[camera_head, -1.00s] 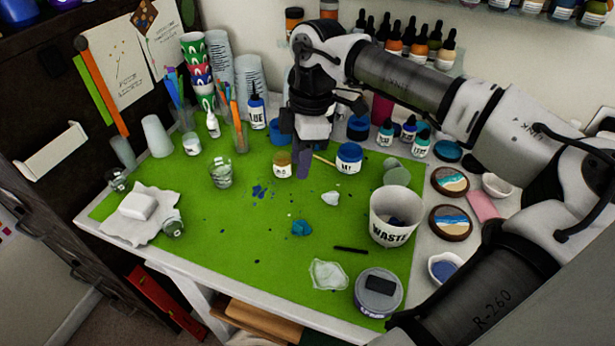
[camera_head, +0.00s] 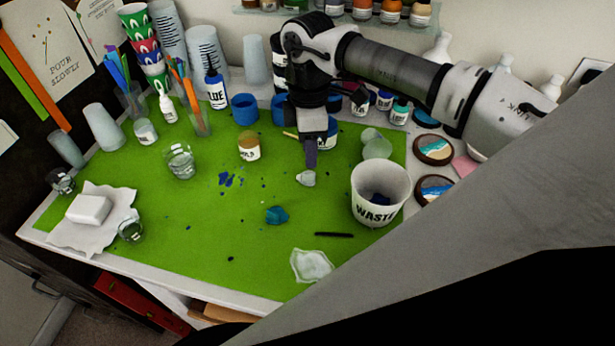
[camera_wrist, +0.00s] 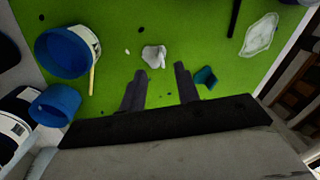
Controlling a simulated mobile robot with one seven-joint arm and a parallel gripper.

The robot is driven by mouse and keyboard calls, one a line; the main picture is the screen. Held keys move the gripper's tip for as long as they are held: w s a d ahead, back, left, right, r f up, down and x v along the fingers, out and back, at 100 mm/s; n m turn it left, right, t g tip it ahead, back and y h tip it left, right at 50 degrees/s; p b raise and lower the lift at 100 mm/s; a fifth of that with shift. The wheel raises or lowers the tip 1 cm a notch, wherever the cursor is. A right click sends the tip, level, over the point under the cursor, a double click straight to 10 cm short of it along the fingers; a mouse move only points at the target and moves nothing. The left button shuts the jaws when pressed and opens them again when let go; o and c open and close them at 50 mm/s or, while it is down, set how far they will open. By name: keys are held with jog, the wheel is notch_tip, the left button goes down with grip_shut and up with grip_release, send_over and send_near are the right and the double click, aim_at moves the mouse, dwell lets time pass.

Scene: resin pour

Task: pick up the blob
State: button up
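A small pale grey-white blob (camera_head: 306,179) lies on the green mat (camera_head: 190,250). It also shows in the wrist view (camera_wrist: 153,57). A teal blob (camera_head: 277,214) lies nearer the front of the mat, and in the wrist view it is right of my fingers (camera_wrist: 205,77). A flat, clear whitish piece (camera_head: 312,265) lies farther forward. My gripper (camera_head: 311,166) points down above the pale blob, close to it in the picture. In the wrist view its two fingers (camera_wrist: 160,70) are apart with nothing between them. The height of the fingertips over the mat is hard to judge.
A white WASTE cup (camera_head: 379,200) stands right of my gripper, with dark bits inside. A black stick (camera_head: 334,235) lies in front.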

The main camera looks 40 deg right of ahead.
jog(key=f, duration=0.1)
jog(key=f+b, duration=0.1)
jog(key=f, duration=0.3)
jog(key=shift+s+a+f, duration=0.15)
jog(key=shift+s+a, duration=0.05)
jog(key=shift+a, duration=0.2)
grip_shut()
